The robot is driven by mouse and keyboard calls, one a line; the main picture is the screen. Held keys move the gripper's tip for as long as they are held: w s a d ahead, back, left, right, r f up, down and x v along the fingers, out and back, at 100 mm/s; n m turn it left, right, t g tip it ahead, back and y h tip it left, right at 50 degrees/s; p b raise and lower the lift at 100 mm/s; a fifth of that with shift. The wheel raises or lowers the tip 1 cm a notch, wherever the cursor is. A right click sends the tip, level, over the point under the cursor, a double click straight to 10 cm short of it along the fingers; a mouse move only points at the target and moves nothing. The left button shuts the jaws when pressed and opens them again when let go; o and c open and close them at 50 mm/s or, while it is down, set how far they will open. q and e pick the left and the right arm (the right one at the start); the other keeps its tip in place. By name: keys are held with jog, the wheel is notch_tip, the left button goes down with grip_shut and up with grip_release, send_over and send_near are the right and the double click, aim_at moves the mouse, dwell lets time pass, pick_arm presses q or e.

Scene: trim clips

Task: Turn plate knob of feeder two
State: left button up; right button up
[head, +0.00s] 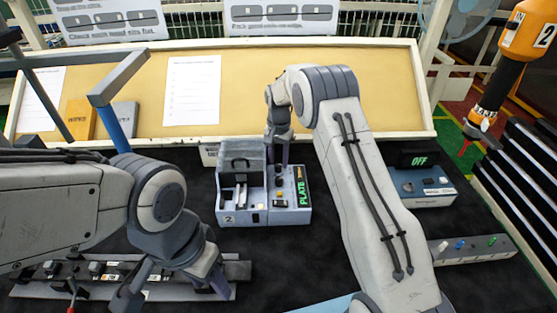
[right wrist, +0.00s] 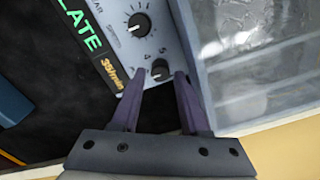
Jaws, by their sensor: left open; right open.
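Feeder two (head: 228,204), a grey-blue unit marked 2, stands on the dark table. Its green display (head: 302,187) reads PLATE; in the right wrist view the display (right wrist: 84,32) also shows 35/min. That view shows a larger black knob (right wrist: 139,24) with a numbered scale and a lower black knob (right wrist: 160,70); the lower knob's label is hidden. My right gripper (head: 277,160) is over the feeder's back; in its wrist view the open fingers (right wrist: 157,84) stand on both sides of the lower knob, contact unclear. My left gripper (head: 174,290) is open and empty at the front left.
A rail with clips (head: 110,268) lies under my left gripper. A blue-grey box reading OFF (head: 420,183) and a grey switch strip (head: 472,248) stand at right. A yellow board (head: 270,95) borders the back. A clear bin (right wrist: 260,60) adjoins the knobs.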

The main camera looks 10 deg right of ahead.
jog(key=shift+f, duration=0.85)
grip_shut()
jog(key=shift+n, duration=0.3)
jog(key=n+b, duration=0.1)
jog(key=n, duration=0.3)
jog(key=shift+n, duration=0.3)
jog(key=n, duration=0.6)
jog(key=shift+w+r+b, duration=0.1)
jog(key=shift+b, duration=0.2)
jog(key=shift+n, duration=0.4)
